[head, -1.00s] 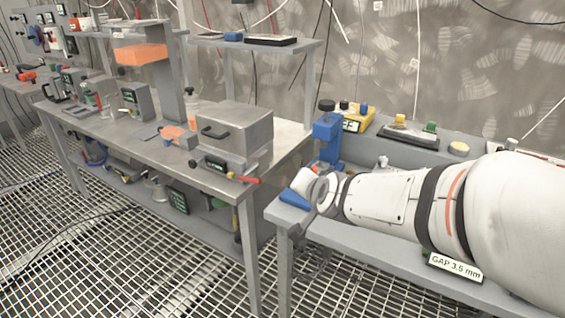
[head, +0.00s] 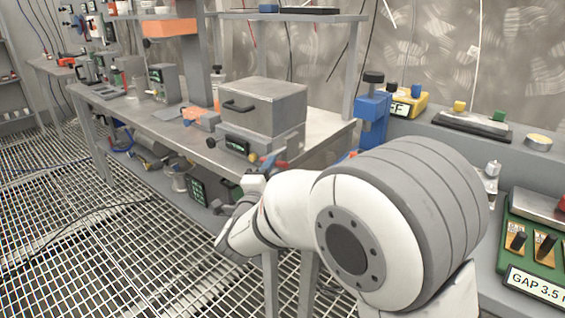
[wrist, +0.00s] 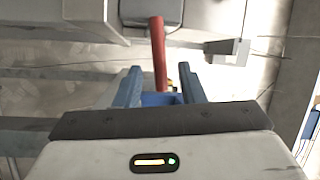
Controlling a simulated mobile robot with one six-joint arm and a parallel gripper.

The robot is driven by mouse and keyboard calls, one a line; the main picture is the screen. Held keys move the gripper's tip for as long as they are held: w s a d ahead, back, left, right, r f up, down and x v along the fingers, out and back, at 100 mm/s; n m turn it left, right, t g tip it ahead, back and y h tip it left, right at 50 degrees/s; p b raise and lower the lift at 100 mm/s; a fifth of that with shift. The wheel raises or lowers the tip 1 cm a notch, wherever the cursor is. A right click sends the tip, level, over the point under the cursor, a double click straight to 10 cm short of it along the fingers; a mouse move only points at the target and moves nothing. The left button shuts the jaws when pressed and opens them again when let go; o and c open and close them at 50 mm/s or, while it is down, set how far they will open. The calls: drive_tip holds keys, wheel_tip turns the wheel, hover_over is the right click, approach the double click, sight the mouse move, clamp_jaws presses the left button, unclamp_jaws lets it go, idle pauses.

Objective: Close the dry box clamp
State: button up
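The dry box (head: 262,105) is a grey metal box with a black handle on its front, on the left bench. A unit with a green display (head: 238,146) sits at its front. The red clamp lever (head: 280,164) sticks out at the lower right of this unit, partly hidden by my gripper. My gripper (head: 264,163) is at the lever. In the wrist view, the lever (wrist: 158,45) runs down between the two blue fingers of my open gripper (wrist: 160,74), with gaps on both sides. I cannot tell how deep it sits between them.
The bench edge (head: 205,158) lies close by my arm. A blue post device (head: 372,118) and a yellow unit (head: 408,104) stand on the right bench. An orange piece (head: 200,114) lies left of the box.

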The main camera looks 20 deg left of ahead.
sight(277, 165)
drive_tip(key=w, duration=0.5)
drive_tip(key=shift+w+r, duration=0.2)
drive_tip(key=shift+r, duration=0.15)
clamp_jaws()
drive_tip(key=shift+d, duration=0.1)
